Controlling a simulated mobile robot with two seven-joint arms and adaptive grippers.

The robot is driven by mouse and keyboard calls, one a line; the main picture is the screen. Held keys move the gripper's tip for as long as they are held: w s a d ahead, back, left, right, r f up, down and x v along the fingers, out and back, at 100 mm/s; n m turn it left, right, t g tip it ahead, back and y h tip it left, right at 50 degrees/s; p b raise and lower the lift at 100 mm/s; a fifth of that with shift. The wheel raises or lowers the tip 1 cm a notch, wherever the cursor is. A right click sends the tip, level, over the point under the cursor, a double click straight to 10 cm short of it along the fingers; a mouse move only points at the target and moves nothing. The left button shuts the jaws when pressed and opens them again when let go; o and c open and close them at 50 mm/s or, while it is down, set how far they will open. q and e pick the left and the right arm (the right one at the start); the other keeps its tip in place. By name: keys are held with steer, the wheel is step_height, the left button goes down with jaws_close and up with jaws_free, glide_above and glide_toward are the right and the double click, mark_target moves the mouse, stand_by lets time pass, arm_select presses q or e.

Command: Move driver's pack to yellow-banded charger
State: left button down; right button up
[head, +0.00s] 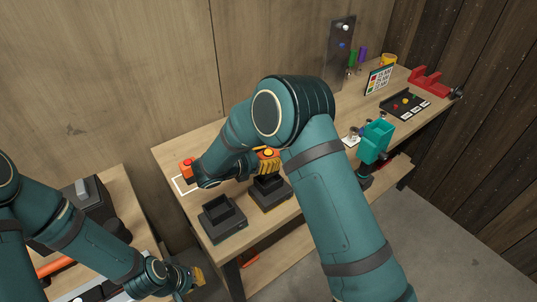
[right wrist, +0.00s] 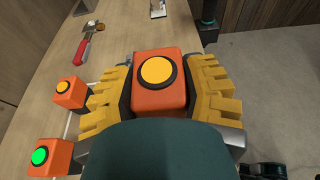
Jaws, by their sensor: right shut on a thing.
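My right gripper (head: 268,164) is over the left part of the bench, partly hidden by my own right arm. In the right wrist view its yellow fingers (right wrist: 162,88) are shut on an orange pack (right wrist: 155,97) with a yellow disc. In the head view the held pack is above or in a dark charger (head: 276,203); I cannot tell if it is seated. A second dark charger (head: 222,226), its slot looking empty, is to the left. The charger bands are too small to read. The teal driver (head: 375,138) stands farther right. My left gripper (head: 196,278) is low at left, its jaws unclear.
An orange button box (head: 187,168) stands at the bench's left end; the wrist view shows boxes with yellow (right wrist: 69,92) and green (right wrist: 45,156) tops. A red-handled tool (right wrist: 80,47) lies beyond. A dark tray (head: 405,104) and red vise (head: 432,82) are at the far right.

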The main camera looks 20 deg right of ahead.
steer(key=shift+f, duration=0.55)
steer(key=shift+b, duration=0.4)
stand_by(0.9)
steer(key=shift+f+b, duration=1.6)
steer(key=shift+f, duration=0.75)
steer(key=o, duration=1.2)
steer(key=shift+o, duration=0.7)
steer(key=shift+d, duration=0.1)
steer(key=shift+r, duration=0.1)
